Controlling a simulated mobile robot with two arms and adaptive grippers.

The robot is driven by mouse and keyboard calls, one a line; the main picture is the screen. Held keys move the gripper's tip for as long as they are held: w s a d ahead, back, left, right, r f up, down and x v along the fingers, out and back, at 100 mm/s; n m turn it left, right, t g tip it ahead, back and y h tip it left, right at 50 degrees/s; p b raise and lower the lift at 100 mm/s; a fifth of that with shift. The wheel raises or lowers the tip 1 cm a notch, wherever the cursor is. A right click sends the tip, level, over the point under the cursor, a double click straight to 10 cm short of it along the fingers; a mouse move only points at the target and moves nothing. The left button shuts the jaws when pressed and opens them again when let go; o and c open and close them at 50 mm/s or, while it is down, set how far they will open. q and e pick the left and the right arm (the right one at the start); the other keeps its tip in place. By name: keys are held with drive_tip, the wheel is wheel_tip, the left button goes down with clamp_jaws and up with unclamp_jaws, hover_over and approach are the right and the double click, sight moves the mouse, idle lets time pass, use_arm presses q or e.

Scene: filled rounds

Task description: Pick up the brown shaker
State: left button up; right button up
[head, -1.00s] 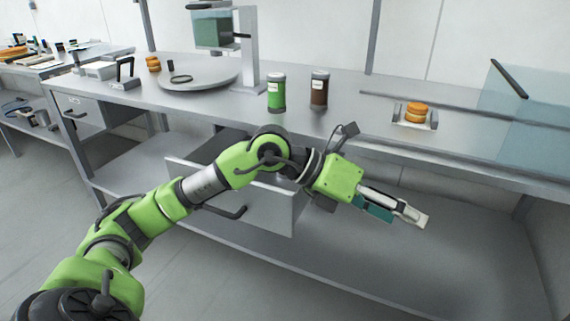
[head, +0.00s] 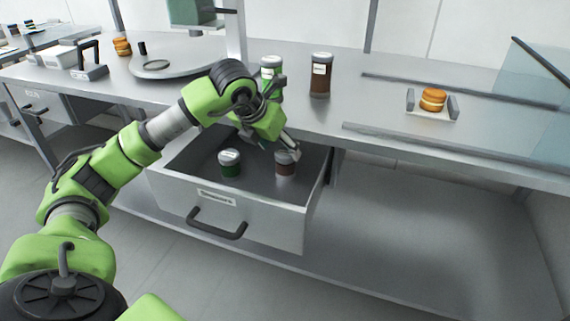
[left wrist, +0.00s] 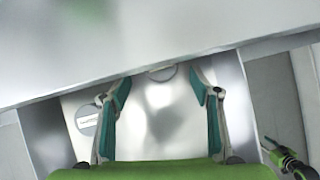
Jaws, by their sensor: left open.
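One brown shaker (head: 285,163) with a grey lid stands in the open drawer (head: 212,229), at its right. Another brown shaker (head: 321,75) stands on the counter above. My left gripper (head: 289,146) is open, over the drawer, close above and partly in front of the brown shaker there. In the left wrist view its two fingers (left wrist: 160,80) are apart with nothing gripped. A round edge (left wrist: 161,73) shows between the tips, partly hidden by the counter edge; I cannot tell which shaker it is.
A green shaker (head: 230,164) stands in the drawer left of the brown one. Another green shaker (head: 271,67) is on the counter, partly behind my arm. The counter (head: 390,115) overhangs the drawer's back. A small holder with a round filled pastry (head: 433,99) sits to the right.

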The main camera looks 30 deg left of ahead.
sight(285, 153)
use_arm(q)
drive_tip(key=x, duration=0.6)
drive_tip(key=shift+r, duration=0.1)
drive_tip(key=c, duration=1.2)
